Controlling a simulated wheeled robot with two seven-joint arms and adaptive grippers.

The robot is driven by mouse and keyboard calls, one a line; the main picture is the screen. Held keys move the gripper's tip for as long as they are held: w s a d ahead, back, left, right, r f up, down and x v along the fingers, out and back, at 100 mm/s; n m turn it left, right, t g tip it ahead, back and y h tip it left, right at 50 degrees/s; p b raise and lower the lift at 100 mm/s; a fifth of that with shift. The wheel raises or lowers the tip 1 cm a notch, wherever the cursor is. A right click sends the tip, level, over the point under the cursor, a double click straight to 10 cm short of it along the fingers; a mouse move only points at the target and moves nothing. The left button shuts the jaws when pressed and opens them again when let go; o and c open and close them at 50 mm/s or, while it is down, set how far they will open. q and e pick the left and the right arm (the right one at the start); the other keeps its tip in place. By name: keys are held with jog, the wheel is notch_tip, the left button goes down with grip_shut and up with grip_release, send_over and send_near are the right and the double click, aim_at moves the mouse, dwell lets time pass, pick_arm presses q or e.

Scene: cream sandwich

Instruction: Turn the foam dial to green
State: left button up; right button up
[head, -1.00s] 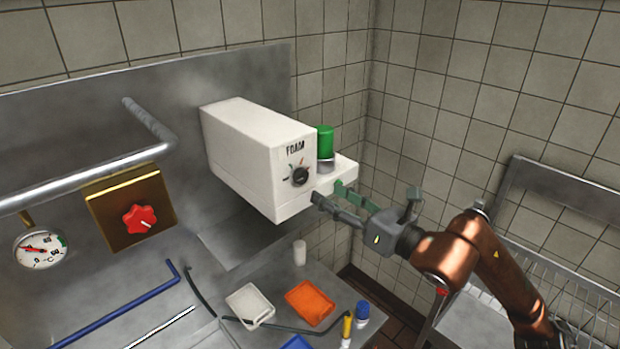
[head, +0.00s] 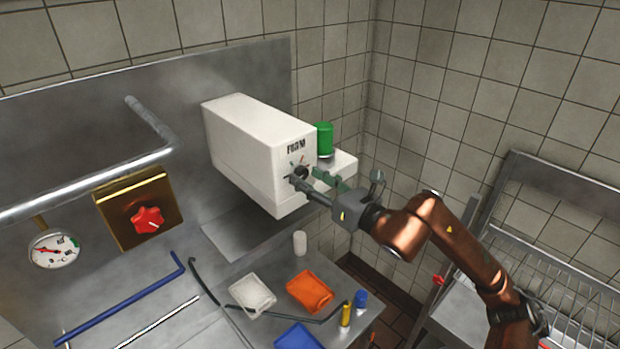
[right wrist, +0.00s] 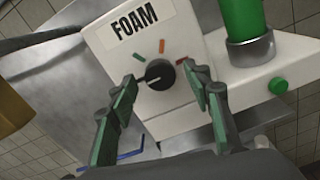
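The white foam machine (head: 245,150) is fixed to the steel back panel, with its black dial (right wrist: 160,75) on the front under the FOAM label. In the right wrist view, the dial's white pointer points left and slightly down, below the green mark (right wrist: 139,58). An orange mark (right wrist: 162,46) lies above the dial and a red mark (right wrist: 182,62) at its upper right. My right gripper (head: 305,178) is open at the machine's front. Its green-padded fingers stand on either side of the dial, with gaps visible in the right wrist view. My left gripper is out of view.
A green cylinder (head: 324,139) stands on the machine's side ledge, with a green button (right wrist: 278,86) on the ledge's front. Below are a white tray (head: 252,294), an orange tray (head: 310,292) and a white cup (head: 300,243). A red knob (head: 148,220) is at left.

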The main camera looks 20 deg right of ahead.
jog(key=c, duration=1.1)
jog(key=shift+o, duration=0.2)
jog(key=m+b, duration=0.3)
jog(key=b, duration=0.2)
jog(key=shift+f, duration=0.2)
jog(key=shift+m+b, duration=0.4)
jog(key=shift+m, duration=0.2)
jog(key=m+b, duration=0.1)
jog(key=m, duration=0.2)
jog(key=shift+r+m+b, duration=0.1)
jog(key=shift+m+b, duration=0.2)
jog(key=shift+m, duration=1.9)
